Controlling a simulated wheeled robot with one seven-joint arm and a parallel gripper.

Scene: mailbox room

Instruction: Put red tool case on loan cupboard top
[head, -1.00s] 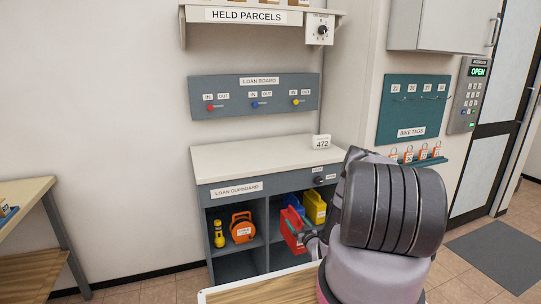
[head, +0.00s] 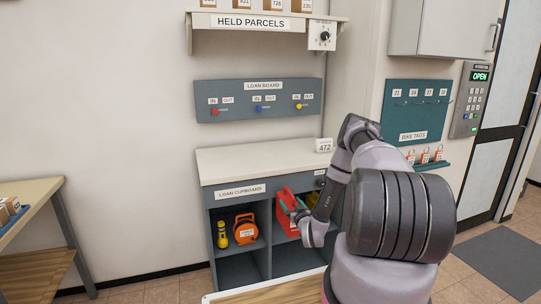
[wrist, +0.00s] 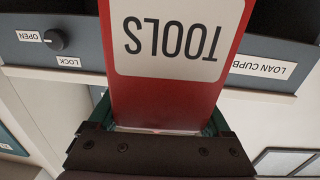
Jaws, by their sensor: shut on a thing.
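The red tool case (head: 284,212) is at the front of the loan cupboard's right upper compartment in the head view. In the wrist view the case (wrist: 175,95) fills the middle, with a white TOOLS label that reads upside down. My gripper (head: 298,212) is shut on it, its teal fingers showing on both sides of the case in the wrist view. The loan cupboard top (head: 250,160) is a pale flat surface above the case. My arm hides the right part of the cupboard.
A white 472 sign (head: 324,145) stands at the top's back right corner. The rest of the visible top is clear. An orange reel (head: 245,229) and a yellow torch (head: 222,234) are in the left compartment. The loan board (head: 258,99) hangs above.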

